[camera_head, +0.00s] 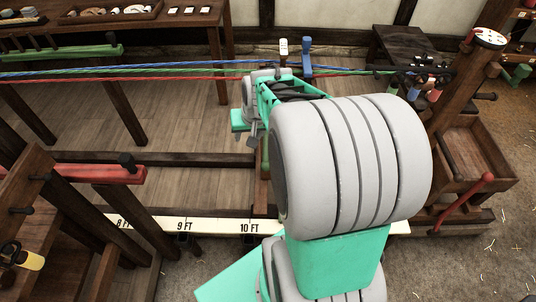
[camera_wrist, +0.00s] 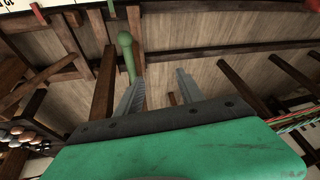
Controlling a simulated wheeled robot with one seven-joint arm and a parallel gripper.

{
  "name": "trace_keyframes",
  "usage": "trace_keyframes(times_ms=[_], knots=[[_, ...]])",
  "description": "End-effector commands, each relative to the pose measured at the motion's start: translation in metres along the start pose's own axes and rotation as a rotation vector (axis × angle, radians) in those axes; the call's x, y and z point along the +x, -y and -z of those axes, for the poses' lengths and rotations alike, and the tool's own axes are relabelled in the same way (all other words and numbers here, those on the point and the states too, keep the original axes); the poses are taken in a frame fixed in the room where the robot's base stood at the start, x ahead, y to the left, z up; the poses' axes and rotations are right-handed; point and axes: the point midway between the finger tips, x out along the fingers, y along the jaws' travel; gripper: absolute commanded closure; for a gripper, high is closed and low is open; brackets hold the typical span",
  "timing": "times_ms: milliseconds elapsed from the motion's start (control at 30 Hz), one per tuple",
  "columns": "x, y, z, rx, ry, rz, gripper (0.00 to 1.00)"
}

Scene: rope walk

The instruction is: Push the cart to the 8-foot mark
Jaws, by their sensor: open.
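What appears to be the cart is the wooden frame (camera_head: 471,157) at the right, with a post, an open tray and a red lever (camera_head: 463,205). It stands to the right of the 10 FT mark, its left side partly hidden by my arm. The white scale (camera_head: 215,226) along the rail reads 8, 9 and 10 FT; the 8 FT label is partly covered by a dark beam. My gripper (camera_head: 250,138) is left of the cart, above the rail near 10 FT. In the wrist view my gripper (camera_wrist: 160,90) is open and empty. A green knobbed handle (camera_wrist: 126,52) shows beyond its left finger; contact is unclear.
Blue, green and red strands (camera_head: 150,72) stretch across to a dark block near the post. A wooden stand with a red rail (camera_head: 95,174) is at left. A table (camera_head: 130,22) with trays is at the back. Plank floor (camera_head: 190,190) between is clear.

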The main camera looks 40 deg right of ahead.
Motion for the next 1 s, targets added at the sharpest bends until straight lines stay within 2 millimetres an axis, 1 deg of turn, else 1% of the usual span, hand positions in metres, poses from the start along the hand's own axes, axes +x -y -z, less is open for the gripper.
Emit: trace_keyframes(times_ms=[33, 100, 133, 200, 267, 333, 500, 600, 700, 933, 1000], knots=[[0.048, -0.036, -0.003, 0.091, -0.005, -0.008, 0.55], [0.076, -0.066, 0.002, 0.175, -0.026, -0.009, 0.55], [0.083, -0.075, 0.003, 0.199, -0.033, -0.01, 0.55], [0.092, -0.085, 0.005, 0.228, -0.043, -0.009, 0.55], [0.098, -0.086, 0.006, 0.231, -0.043, -0.008, 0.55], [0.109, -0.085, 0.006, 0.229, -0.041, -0.007, 0.55], [0.142, -0.083, 0.007, 0.225, -0.039, -0.007, 0.55], [0.156, -0.083, 0.008, 0.224, -0.041, -0.007, 0.55], [0.163, -0.083, 0.009, 0.223, -0.042, -0.007, 0.55], [0.164, -0.083, 0.009, 0.223, -0.044, -0.008, 0.55], [0.164, -0.083, 0.009, 0.223, -0.044, -0.008, 0.6]])
